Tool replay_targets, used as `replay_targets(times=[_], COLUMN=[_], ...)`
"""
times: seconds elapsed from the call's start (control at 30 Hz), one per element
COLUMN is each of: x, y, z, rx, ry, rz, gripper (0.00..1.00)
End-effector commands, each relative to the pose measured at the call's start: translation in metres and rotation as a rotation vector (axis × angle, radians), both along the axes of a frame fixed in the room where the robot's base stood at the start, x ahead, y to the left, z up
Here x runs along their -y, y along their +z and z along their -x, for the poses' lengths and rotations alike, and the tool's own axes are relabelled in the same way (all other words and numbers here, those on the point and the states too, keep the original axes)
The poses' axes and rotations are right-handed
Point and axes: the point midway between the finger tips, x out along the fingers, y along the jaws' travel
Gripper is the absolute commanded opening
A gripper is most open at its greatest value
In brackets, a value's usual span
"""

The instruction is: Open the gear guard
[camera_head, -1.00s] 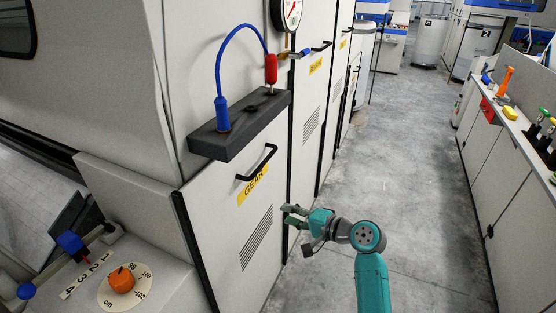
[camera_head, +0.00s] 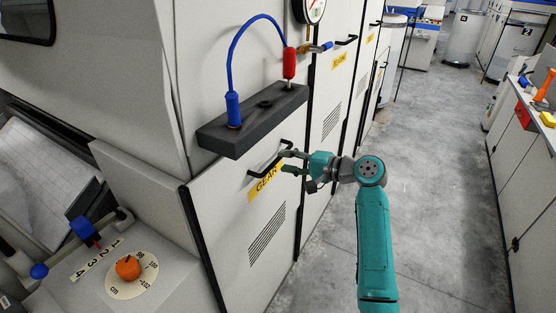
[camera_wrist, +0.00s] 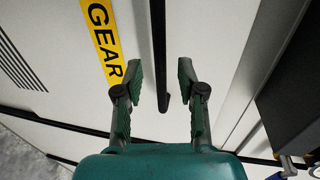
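The gear guard (camera_head: 232,222) is a pale panel with a yellow GEAR label (camera_head: 264,184) and vent slots, and it looks shut. Its black bar handle (camera_head: 262,168) is near the top edge. My gripper (camera_head: 284,160) is at the right end of this handle. In the wrist view my gripper (camera_wrist: 160,75) is open, with one finger on each side of the black handle (camera_wrist: 158,50). Gaps show between the handle and both fingers. The GEAR label (camera_wrist: 105,40) lies left of the fingers there. I cannot tell the handle's depth between the fingers.
A dark shelf (camera_head: 225,139) with a blue plug (camera_head: 233,108) and a red plug (camera_head: 289,63) joined by a blue cable juts out above the guard. An orange knob (camera_head: 128,267) is at lower left. The grey floor (camera_head: 425,200) to the right is clear.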

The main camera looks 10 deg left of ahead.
Motion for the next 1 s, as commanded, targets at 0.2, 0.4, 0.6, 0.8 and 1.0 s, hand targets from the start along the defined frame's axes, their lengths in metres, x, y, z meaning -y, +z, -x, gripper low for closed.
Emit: replay_targets(times=[0.2, 0.4, 0.6, 0.8, 1.0], x=[-0.026, -0.034, -0.034, -0.034, -0.034], y=[-0.005, -0.007, -0.007, -0.007, -0.007], z=[-0.009, -0.012, -0.012, -0.012, -0.012], rx=[0.001, 0.001, 0.001, 0.001, 0.001], ry=[0.002, 0.000, -0.001, 0.000, 0.000], rz=[0.000, 0.000, 0.000, 0.000, 0.000], gripper=[0.39, 0.39, 0.39, 0.00, 0.00])
